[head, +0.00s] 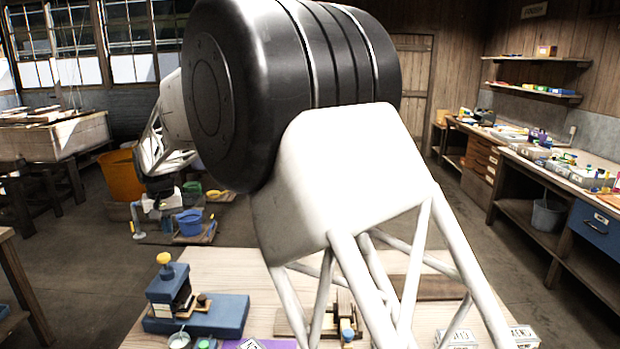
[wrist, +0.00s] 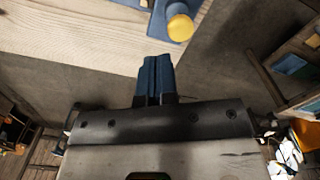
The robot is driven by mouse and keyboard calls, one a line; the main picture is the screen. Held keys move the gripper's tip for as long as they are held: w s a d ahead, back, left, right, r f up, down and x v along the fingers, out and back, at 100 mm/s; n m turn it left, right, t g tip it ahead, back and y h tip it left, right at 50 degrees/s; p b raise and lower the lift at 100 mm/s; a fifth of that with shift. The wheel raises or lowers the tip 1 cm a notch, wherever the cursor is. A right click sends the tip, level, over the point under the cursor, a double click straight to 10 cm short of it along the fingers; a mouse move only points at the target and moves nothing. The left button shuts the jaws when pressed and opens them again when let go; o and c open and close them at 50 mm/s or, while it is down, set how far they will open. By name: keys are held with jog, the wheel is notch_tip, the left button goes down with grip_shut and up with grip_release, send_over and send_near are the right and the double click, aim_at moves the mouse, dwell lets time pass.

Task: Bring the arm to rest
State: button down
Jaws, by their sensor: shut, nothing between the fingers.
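My gripper (wrist: 157,62) shows in the wrist view with its two blue fingers shut together and nothing between them. It is out past the edge of the pale wooden table (wrist: 60,35), with grey floor below it. In the head view my white and black arm fills the middle and folds back to the left. The gripper itself is hard to make out there.
A blue stand with a yellow knob (head: 164,258) is at the table's left, and the knob also shows in the wrist view (wrist: 180,27). Small boxes (head: 524,337) stand at the front right.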

jog(key=s+d+r+m, duration=0.1)
jog(key=s+d+r, duration=0.25)
jog(key=d, duration=0.85)
jog(key=s+d+r+m+t, duration=0.1)
jog(key=s+d+r, duration=0.25)
jog(key=d, duration=0.95)
jog(key=s+d+r+m, duration=0.1)
jog(key=s+d+r, duration=0.3)
jog(key=d, duration=0.8)
jog(key=s+d+f+m, duration=0.1)
jog(key=s+d+f, duration=0.2)
jog(key=s+d, duration=0.4)
jog(key=s+d+f+m+t, duration=0.1)
jog(key=s+d+f, duration=0.2)
jog(key=s+d, duration=0.5)
jog(key=s+d+f+m, duration=0.1)
jog(key=s+d+f, duration=0.2)
jog(key=s+d, duration=0.4)
jog(key=s, duration=0.7)
jog(key=shift+s+d+t, duration=0.15)
jog(key=shift+s+t, duration=0.1)
jog(key=shift+t, duration=0.05)
